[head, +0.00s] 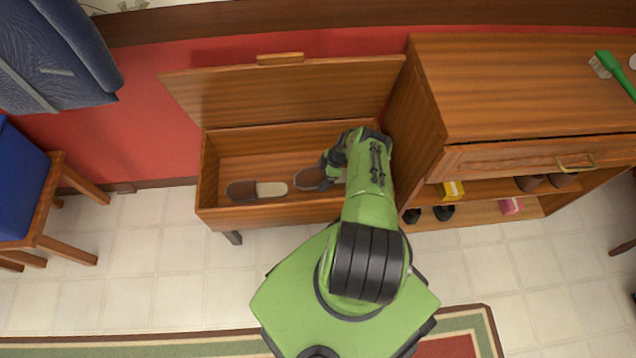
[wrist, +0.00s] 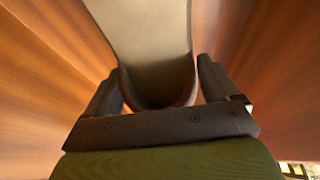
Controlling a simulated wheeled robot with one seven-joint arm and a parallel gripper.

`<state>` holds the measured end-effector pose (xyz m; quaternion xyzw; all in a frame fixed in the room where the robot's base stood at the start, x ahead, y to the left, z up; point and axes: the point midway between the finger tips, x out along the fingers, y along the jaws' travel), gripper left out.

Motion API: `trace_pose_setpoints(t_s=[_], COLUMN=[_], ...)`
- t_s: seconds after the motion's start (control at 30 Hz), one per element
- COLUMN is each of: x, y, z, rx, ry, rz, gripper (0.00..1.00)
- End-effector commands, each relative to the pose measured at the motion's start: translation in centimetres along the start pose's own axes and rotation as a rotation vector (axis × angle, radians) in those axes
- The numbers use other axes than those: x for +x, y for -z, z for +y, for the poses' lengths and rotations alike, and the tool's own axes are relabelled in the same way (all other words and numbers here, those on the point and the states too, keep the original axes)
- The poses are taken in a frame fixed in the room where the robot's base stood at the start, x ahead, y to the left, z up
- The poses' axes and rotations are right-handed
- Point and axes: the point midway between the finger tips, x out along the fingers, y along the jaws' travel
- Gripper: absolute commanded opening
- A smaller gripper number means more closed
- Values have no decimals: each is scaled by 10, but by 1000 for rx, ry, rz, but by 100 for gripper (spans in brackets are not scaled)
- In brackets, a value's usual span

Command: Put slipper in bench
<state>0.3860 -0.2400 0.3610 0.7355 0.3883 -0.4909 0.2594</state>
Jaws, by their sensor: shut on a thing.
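The wooden bench (head: 270,213) stands with its lid (head: 285,95) raised against the wall, so its box is open. One slipper (head: 243,191), brown with a pale insole, lies inside the box at the left. My gripper (head: 322,181) is inside the box, right of that slipper, and is shut on a second brown slipper (head: 308,179). In the wrist view the held slipper (wrist: 150,45) sits between both fingers, its pale sole running up the picture. My arm hides part of the box's right end. I cannot tell whether the held slipper touches the bottom.
A wooden cabinet (head: 520,85) stands close on the right, with a green brush (head: 620,75) on top and shoes (head: 430,214) on its lower shelves. A chair (head: 45,210) is at the left. The tiled floor (head: 150,245) in front of the bench's left side is clear.

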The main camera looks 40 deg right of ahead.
Motion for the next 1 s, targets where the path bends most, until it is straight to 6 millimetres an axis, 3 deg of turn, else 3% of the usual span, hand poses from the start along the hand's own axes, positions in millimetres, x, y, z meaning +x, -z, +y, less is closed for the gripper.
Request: trace_pose_setpoints(t_s=[0.03,0.13,0.37,0.4,0.47,0.67,0.77,1.0], x=[16,29,28,28,28,26,14,-52], y=[-6,-12,-12,-12,-12,-11,-10,-10], z=[-1,-1,0,-1,-1,0,0,1], rx=[2,2,1,1,1,1,0,2], ry=[2,1,1,2,2,1,1,-1], rz=[0,1,-1,-1,-1,-1,-1,-3], gripper=[49,49,49,94,100,100,100,100])
